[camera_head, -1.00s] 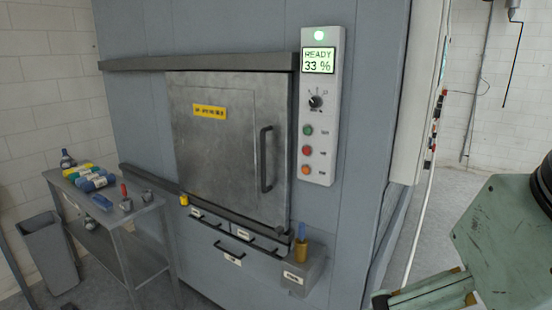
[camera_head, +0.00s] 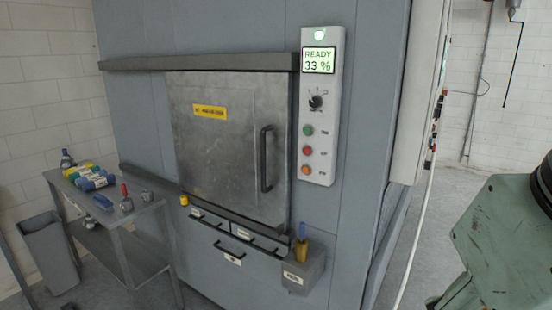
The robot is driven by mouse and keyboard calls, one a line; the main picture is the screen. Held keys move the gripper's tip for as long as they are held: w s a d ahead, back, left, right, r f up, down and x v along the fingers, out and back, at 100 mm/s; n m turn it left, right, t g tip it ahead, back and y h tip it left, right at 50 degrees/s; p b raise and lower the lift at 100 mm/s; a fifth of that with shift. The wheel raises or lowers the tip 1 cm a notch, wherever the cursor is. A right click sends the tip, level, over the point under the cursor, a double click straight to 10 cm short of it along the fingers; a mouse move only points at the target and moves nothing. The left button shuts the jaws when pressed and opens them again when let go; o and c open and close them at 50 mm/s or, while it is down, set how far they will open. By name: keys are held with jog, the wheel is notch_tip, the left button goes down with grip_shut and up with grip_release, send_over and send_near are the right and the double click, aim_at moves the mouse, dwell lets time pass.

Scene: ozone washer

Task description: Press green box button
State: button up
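The green button (camera_head: 308,131) is the top one of three buttons on the narrow light-grey control panel (camera_head: 323,100), at the right of the washer door. A red button (camera_head: 307,151) and an orange button (camera_head: 306,170) sit below it. A black rotary knob (camera_head: 315,101) is above them. The panel's screen (camera_head: 318,60) reads READY 33 %, with a lit green lamp (camera_head: 319,34) on top. Part of my green arm shows at the lower right, well apart from the panel. My gripper is not in view.
The closed metal door (camera_head: 225,145) has a black vertical handle (camera_head: 266,158). A holder (camera_head: 303,277) with a blue-and-yellow item juts out below the panel. A metal side table (camera_head: 118,218) with bottles and cloths and a grey bin (camera_head: 50,252) stand at left.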

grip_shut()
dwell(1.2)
